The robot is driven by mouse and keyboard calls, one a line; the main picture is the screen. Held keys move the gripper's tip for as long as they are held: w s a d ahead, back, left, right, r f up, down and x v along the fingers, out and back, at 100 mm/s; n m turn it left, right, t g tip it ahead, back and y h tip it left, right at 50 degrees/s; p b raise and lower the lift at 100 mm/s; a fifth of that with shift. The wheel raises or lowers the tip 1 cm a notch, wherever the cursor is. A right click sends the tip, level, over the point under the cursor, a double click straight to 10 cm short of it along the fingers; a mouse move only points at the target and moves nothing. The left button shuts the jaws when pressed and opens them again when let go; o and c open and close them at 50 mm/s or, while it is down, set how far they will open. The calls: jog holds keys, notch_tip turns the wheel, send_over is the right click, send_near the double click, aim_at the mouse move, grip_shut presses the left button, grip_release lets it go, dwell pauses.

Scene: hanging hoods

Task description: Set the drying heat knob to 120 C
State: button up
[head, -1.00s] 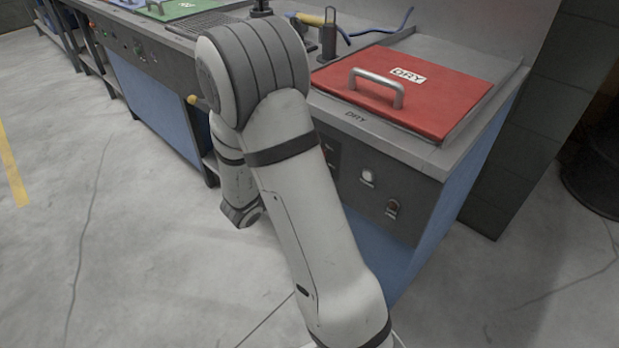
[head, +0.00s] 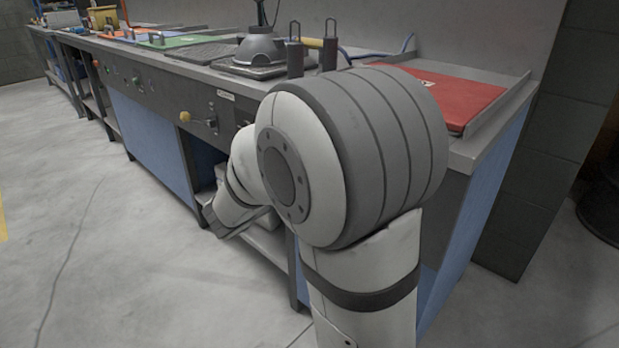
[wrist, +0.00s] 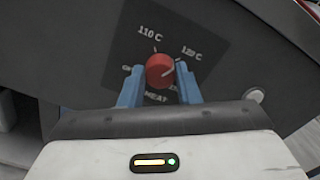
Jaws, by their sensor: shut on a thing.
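The red heat knob (wrist: 159,71) sits on a dark panel (wrist: 120,62) in the wrist view. The labels 110 C (wrist: 150,33) and 120 C (wrist: 189,52) stand to its upper left and upper right, and HEAT is below it. My gripper (wrist: 160,74) has its two blue fingers on either side of the knob, shut on it. A pale pointer mark on the knob points right and slightly up, toward the 120 C side. Other labels are partly hidden by the fingers. In the head view my arm hides the gripper and knob.
A pale round button (wrist: 255,95) lies right of the knob. In the head view the red lid (head: 465,92) is on the bench end behind my arm. A yellow knob (head: 185,116) sits on the bench front farther left. The floor (head: 100,210) at left is clear.

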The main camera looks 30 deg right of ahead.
jog(key=shift+m, duration=0.8)
jog(key=o, duration=1)
jog(key=shift+c, duration=0.2)
jog(key=p+v, duration=0.2)
jog(key=v, duration=0.6)
jog(key=shift+d+r, duration=0.1)
